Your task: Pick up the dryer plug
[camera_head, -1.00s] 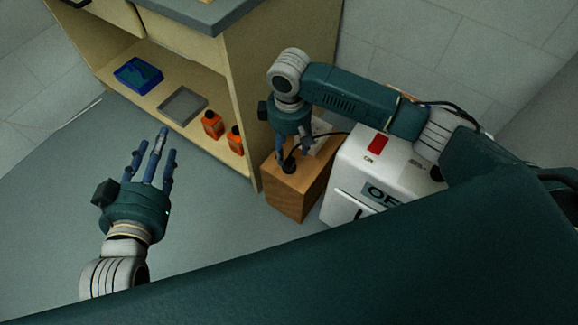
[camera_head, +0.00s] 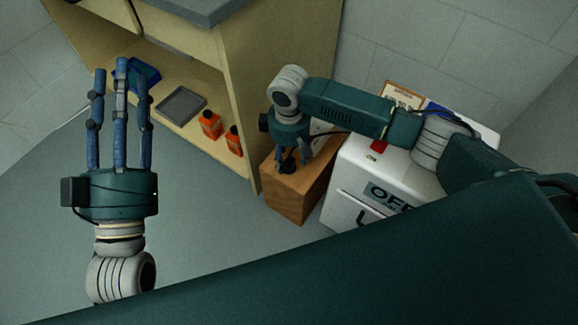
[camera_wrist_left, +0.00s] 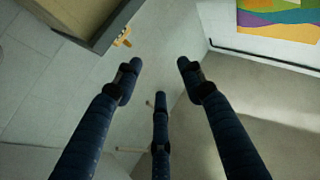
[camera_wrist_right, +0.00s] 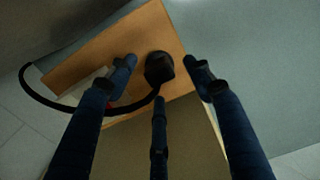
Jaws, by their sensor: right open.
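The black dryer plug (camera_wrist_right: 159,68) stands on top of a wooden block (camera_wrist_right: 105,45), with a black cord curving off to the left in the right wrist view. My right gripper (camera_wrist_right: 160,80) is open, its fingers spread around the plug without visibly closing on it. In the head view the right gripper (camera_head: 291,160) is above the wooden block (camera_head: 296,200), and the plug (camera_head: 289,167) is mostly hidden by its fingers. My left gripper (camera_head: 121,85) is open and empty, raised in front of the shelf at left.
A white box (camera_head: 352,185) marked "OFF" stands right of the block, with a red patch and a card on or behind it. The wooden shelf unit holds a blue tray (camera_head: 148,76), a grey tray (camera_head: 181,104) and two orange bottles (camera_head: 210,124). Grey floor is clear at left.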

